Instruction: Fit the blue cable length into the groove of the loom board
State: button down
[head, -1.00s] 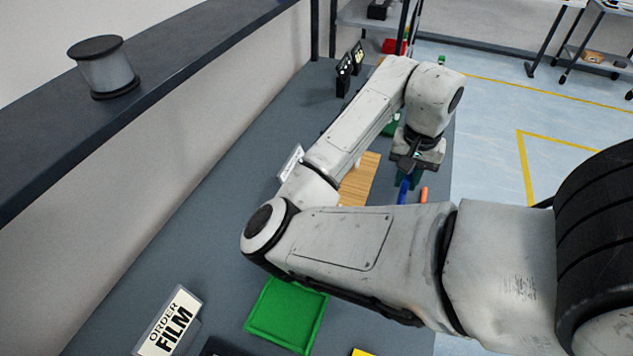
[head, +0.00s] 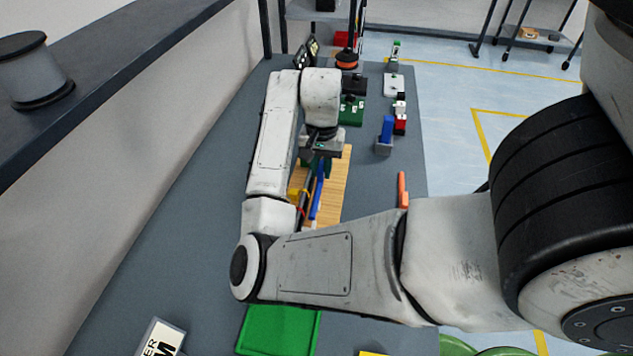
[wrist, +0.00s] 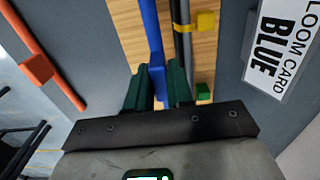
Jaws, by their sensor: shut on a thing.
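The blue cable length (head: 317,196) is held in my gripper (head: 319,162) over the wooden loom board (head: 334,185). In the wrist view, the dark green fingers of my gripper (wrist: 165,88) are shut on the blue cable (wrist: 151,35), which runs away from me along the loom board (wrist: 205,50). Dark and grey strips (wrist: 182,45) run beside it to the right, crossed by a yellow clip (wrist: 205,21). A green block (wrist: 203,92) sits on the board. I cannot tell whether the cable touches the board or lies in the groove.
An orange length (head: 402,189) lies right of the board; it also shows in the wrist view (wrist: 45,66). A card reading "LOOM CARD BLUE" (wrist: 280,45) is right of the board in the wrist view. A blue piece in a grey holder (head: 386,131) and green tray (head: 278,330) are on the bench.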

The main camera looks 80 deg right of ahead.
jog(key=shift+w+d+f, duration=0.2)
jog(key=shift+w+f, duration=0.25)
jog(key=shift+f, duration=0.1)
jog(key=shift+w+d+f, duration=0.1)
jog(key=shift+f, duration=0.8)
jog(key=shift+w+d+f, duration=0.1)
jog(key=shift+f, duration=0.8)
jog(key=shift+f, duration=0.1)
jog(key=c, duration=1)
grip_release()
notch_tip(320, 180, up, 12)
jog(key=p, duration=0.2)
